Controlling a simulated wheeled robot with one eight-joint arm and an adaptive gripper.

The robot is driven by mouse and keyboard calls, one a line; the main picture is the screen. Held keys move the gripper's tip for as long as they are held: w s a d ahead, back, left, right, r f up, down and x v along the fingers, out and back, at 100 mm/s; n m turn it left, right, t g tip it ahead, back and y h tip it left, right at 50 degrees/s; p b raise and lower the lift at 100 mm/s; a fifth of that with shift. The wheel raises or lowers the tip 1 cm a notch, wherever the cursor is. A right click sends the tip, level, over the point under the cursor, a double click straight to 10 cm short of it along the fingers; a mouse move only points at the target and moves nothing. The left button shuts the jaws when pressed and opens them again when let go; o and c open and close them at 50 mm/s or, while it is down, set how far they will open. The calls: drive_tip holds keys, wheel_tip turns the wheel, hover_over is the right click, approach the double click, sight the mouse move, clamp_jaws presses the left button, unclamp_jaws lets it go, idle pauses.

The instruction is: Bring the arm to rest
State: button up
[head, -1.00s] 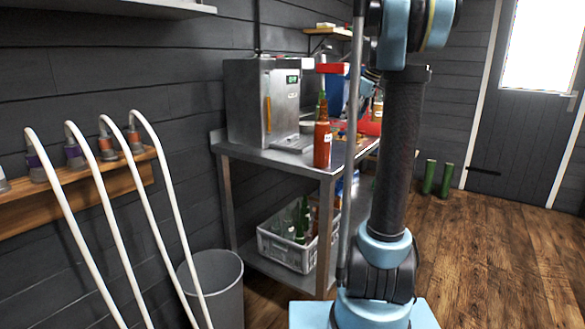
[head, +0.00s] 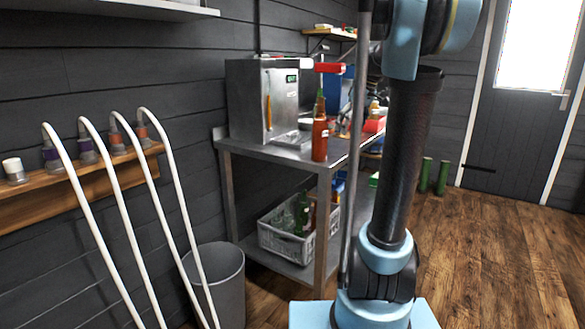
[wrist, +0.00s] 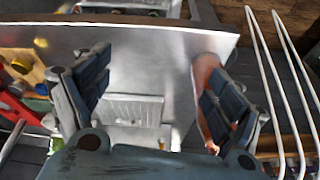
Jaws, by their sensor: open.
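My arm (head: 404,150) stands upright in front of the steel table in the head view, with its upper part bent out of the top of the picture. In the wrist view my gripper (wrist: 155,95) is open, its two dark fingers wide apart with nothing between them. A red-brown bottle (wrist: 204,72) shows partly behind the right finger; I cannot tell whether they touch. In the head view a red-brown bottle (head: 320,138) stands upright on the table's front corner. The gripper is mostly hidden there behind my arm.
The steel table (head: 285,156) carries a steel machine (head: 248,100); a grey crate of bottles (head: 275,240) sits on its lower shelf. White hoses (head: 75,205) and a grey bin (head: 225,285) are at left. Wooden floor (head: 490,250) is clear at right, before the door (head: 520,130).

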drive_tip(key=s+a+f+m+h, duration=0.1)
drive_tip(key=s+f+m, duration=0.3)
drive_tip(key=s+f, duration=0.9)
drive_tip(key=s+a+f+m+h, duration=0.1)
drive_tip(key=s+f+m, duration=0.4)
drive_tip(key=s+f, duration=0.8)
drive_tip(key=s+h, duration=0.1)
drive_tip(key=s, duration=0.5)
drive_tip(key=shift+s, duration=0.2)
